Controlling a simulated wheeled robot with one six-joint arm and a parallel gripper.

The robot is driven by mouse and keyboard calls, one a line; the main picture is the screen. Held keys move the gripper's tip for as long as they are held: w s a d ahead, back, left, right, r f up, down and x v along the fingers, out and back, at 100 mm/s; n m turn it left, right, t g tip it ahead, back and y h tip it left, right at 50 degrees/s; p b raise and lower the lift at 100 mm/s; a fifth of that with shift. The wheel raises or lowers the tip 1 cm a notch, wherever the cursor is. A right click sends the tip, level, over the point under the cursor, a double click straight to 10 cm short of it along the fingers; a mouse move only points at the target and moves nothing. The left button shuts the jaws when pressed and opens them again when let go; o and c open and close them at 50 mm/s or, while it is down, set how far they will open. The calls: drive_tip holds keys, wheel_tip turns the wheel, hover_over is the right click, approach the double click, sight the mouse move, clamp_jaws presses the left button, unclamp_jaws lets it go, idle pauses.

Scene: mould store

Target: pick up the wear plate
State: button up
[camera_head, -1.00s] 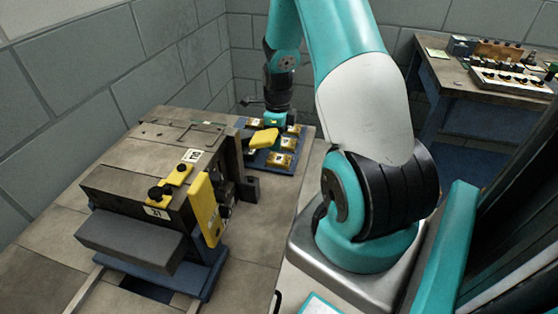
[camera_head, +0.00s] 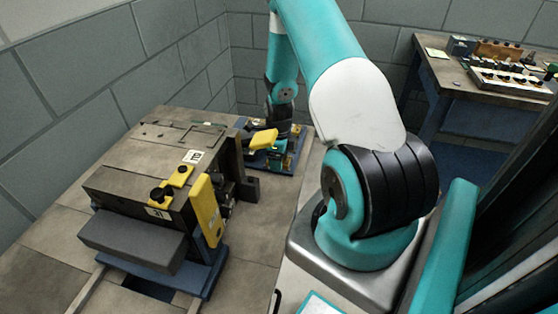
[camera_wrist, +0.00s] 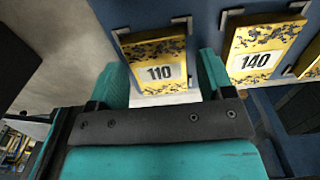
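In the wrist view a yellow, dark-speckled plate labelled 110 (camera_wrist: 158,48) lies on a blue board (camera_wrist: 205,14). A similar plate labelled 140 (camera_wrist: 262,50) lies to its right. The task does not say which number is meant. My gripper (camera_wrist: 162,74) is open, with one teal finger at each side of the 110 plate's near end. I cannot tell whether the fingers touch it. In the head view my gripper (camera_head: 282,148) is low over the blue board (camera_head: 283,171), hiding most of the plates there.
A large mould block (camera_head: 150,175) with yellow parts stands left of the board. A yellow bar (camera_head: 263,139) juts out close to my gripper. Dark L-shaped brackets (camera_wrist: 231,15) sit around the plates. A bench with small parts (camera_head: 500,85) stands at the back right.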

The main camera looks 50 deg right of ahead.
drive_tip(key=c, duration=1.1)
drive_tip(key=shift+o, duration=0.2)
